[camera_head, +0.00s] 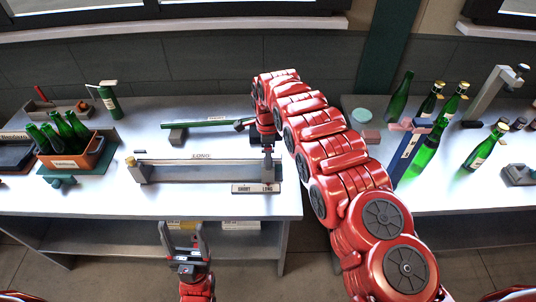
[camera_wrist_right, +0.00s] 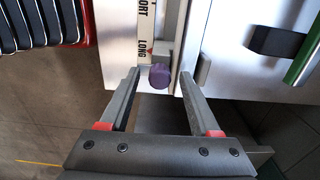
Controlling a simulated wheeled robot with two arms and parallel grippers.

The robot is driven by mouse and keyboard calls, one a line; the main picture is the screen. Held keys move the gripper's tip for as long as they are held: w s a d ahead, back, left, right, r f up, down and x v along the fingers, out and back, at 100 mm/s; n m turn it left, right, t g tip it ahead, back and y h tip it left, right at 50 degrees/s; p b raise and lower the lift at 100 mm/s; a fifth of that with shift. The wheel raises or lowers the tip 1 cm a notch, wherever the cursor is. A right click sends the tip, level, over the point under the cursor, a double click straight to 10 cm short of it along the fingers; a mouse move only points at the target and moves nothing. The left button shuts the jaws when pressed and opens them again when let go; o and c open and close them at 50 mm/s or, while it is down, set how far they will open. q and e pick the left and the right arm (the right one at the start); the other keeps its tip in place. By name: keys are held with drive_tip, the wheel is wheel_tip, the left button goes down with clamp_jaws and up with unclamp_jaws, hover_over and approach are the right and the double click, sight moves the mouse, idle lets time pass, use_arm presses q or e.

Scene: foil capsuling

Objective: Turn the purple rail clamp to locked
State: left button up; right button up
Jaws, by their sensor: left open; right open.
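The purple rail clamp (camera_wrist_right: 160,77) is a round knob in the right wrist view, at the end of a grey block beside a scale plate (camera_wrist_right: 146,28) marked SHORT and LONG. A small red mark sits by LONG. My right gripper (camera_wrist_right: 159,74) is open, its fingers on either side of the knob with gaps showing. In the head view my right gripper (camera_head: 268,148) is over the right end of the LONG rail (camera_head: 205,161), and the clamp cannot be made out there. My left gripper (camera_head: 182,228) is open and empty in front of the table edge.
A green rod (camera_head: 200,125) on supports lies behind the rail. An orange crate (camera_head: 75,160) of green bottles stands at the left. Several bottles and a grey angled stand (camera_head: 492,92) are on the right table (camera_head: 455,203). The left table's front strip (camera_head: 120,205) is mostly clear.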

drive_tip(key=shift+c, duration=0.2)
clamp_jaws()
